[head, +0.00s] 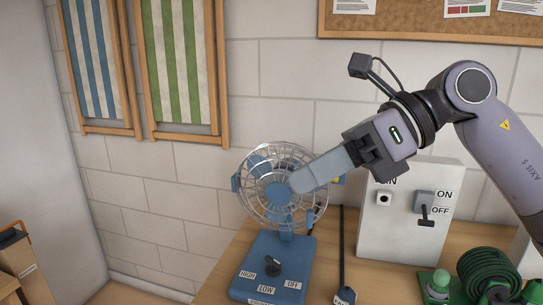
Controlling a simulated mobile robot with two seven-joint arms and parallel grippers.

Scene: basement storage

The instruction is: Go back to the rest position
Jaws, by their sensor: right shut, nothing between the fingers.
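My right gripper (303,181) is shut and empty. Its arm comes in from the right, and its fingers point left in front of the wire cage of a blue desk fan (268,258). The fingertips overlap the fan's cage in the picture; I cannot tell whether they touch it. My left gripper is not in view.
The fan stands on a wooden table (228,262). A grey switch box (385,238) with a lever (425,212) stands right of it, beneath my right arm. A coiled green hose (487,275) lies at the front right. Striped folding chairs (178,65) hang on the wall.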

